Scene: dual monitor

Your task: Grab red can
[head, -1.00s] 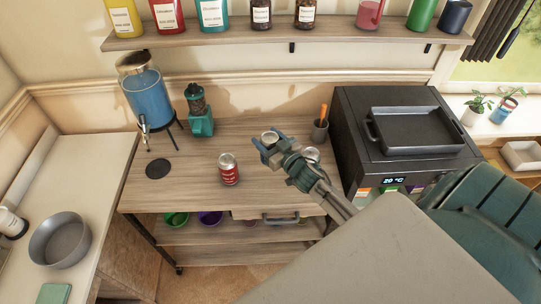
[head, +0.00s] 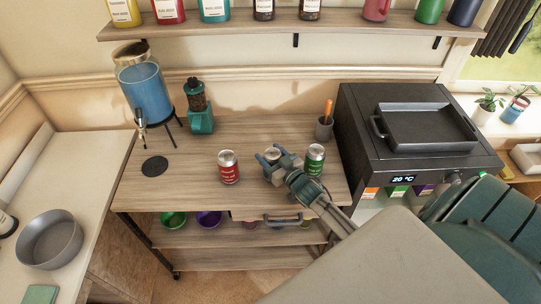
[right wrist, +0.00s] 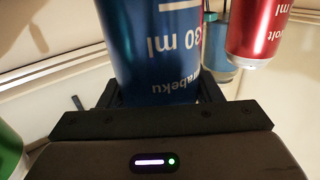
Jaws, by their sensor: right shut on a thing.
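The red can (head: 229,168) stands upright on the wooden cart top, left of my right gripper and apart from it. My right gripper (head: 270,157) is shut on a blue can (right wrist: 150,45), whose blue side with white lettering fills the middle of the right wrist view. In the head view only the pale top of the held can (head: 272,152) shows between the fingers. The red can also shows at the upper right of the right wrist view (right wrist: 260,25). My left gripper is not in view.
A green can (head: 315,160) stands right of my right gripper, close to it. A blue-filled dispenser (head: 145,90) and a teal grinder (head: 200,120) stand at the back left. A cup with an orange-handled tool (head: 324,128) and a black machine (head: 385,130) are at the right.

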